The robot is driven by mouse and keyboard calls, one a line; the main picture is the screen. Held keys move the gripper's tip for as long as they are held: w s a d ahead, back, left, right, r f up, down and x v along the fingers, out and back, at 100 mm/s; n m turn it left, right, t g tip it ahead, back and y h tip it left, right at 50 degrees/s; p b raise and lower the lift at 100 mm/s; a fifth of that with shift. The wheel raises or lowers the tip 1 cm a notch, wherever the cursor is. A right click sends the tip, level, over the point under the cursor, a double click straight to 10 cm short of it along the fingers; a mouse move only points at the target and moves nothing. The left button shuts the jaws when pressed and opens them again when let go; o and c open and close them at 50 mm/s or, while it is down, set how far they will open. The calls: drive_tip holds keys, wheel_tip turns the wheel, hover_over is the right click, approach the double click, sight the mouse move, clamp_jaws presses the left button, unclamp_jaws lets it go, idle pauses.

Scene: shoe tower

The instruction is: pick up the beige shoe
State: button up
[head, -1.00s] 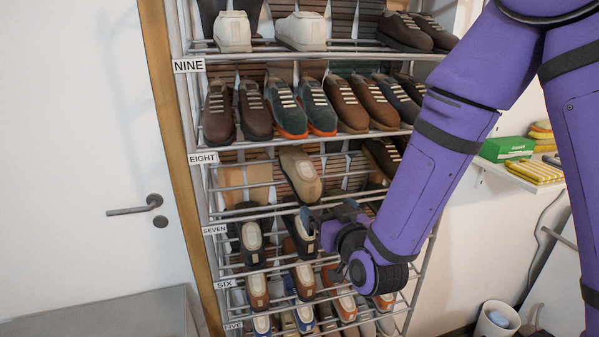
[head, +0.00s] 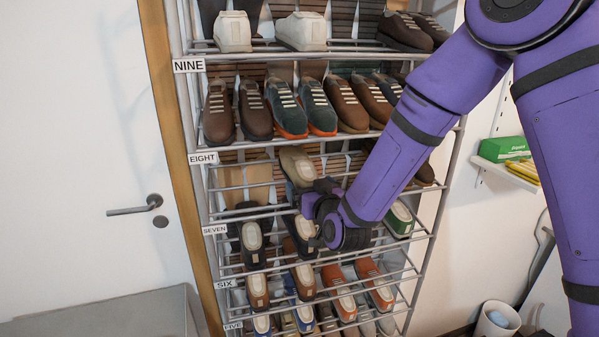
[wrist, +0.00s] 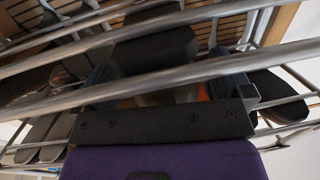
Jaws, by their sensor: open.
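The beige shoe (head: 297,160), tan with a lighter toe, sits on the rack tier beside the EIGHT label in the head view. Its lower front is hidden behind my gripper (head: 315,192), which is just below and slightly right of it. My gripper is open and empty. I cannot tell whether the jaws touch the shoe.
Metal rack bars (head: 250,207) cross close to my gripper. A black shoe (head: 251,237) with a pale insole stands lower left. Brown and teal shoes (head: 288,108) fill the tier above. A door (head: 90,150) is at left; a white shelf with a green box (head: 505,148) is at right.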

drive_tip(key=shift+w, duration=0.15)
drive_tip(key=c, duration=1.2)
drive_tip(key=shift+r, duration=0.15)
